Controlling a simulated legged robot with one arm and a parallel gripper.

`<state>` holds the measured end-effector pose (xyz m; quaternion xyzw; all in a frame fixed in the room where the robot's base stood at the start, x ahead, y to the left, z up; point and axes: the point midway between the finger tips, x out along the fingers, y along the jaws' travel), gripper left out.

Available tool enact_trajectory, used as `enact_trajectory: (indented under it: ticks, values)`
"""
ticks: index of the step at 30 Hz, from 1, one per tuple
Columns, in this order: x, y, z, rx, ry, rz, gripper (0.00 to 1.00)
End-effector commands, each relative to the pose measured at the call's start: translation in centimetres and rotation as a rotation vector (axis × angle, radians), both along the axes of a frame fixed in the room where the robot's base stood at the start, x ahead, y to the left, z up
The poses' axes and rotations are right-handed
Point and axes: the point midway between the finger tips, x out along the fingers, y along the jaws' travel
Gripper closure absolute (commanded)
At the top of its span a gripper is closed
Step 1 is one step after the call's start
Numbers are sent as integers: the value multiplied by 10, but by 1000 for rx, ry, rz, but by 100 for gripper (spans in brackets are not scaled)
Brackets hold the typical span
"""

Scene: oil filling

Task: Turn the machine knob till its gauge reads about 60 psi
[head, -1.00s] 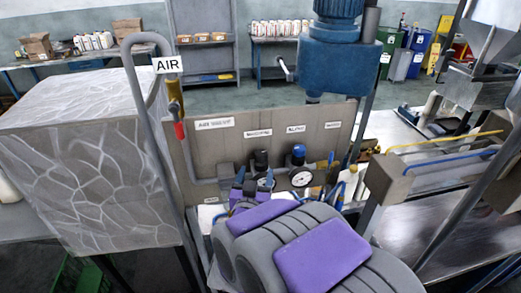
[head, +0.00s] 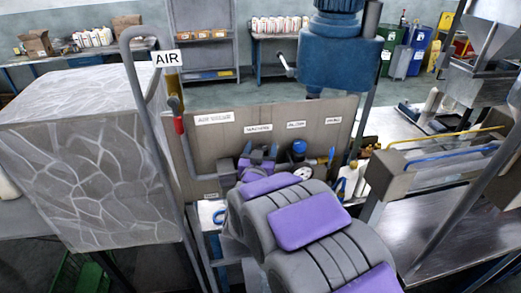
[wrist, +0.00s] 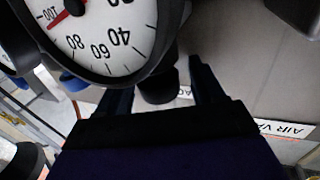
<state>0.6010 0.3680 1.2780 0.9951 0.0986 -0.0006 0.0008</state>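The black machine knob (wrist: 160,86) shows between my two fingers in the wrist view, under the partly hidden machine label. My gripper (wrist: 162,90) is open, with one finger on each side of the knob and gaps visible. A white gauge (wrist: 100,35) fills the upper left of the wrist view, turned nearly upside down. Its red needle points near the 100 mark; its upper part is cut off. In the head view my purple and grey gripper (head: 258,157) is at the panel below the machine label (head: 258,128), hiding most of the knob and its gauge.
A blue-topped knob (head: 299,147) with another white gauge (head: 299,174) stands just right of my gripper. A grey panel (head: 215,145) rises behind, with a pipe and red-handled valve (head: 179,124) at left. The blue machine (head: 340,63) overhangs at upper right.

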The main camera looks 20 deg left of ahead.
Motion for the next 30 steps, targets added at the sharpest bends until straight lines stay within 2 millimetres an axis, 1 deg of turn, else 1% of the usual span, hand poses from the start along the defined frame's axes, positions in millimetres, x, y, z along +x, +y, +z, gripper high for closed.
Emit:
enact_trajectory:
  ticks: [1, 2, 15, 23, 30]
  values:
    - [0, 0, 0, 0, 0, 0, 38]
    - [0, 0, 0, 0, 0, 0, 40]
    - [0, 1, 0, 0, 0, 1, 82]
    - [0, 1, 0, 1, -4, 24, 82]
    - [0, -1, -3, 1, -5, 122, 82]
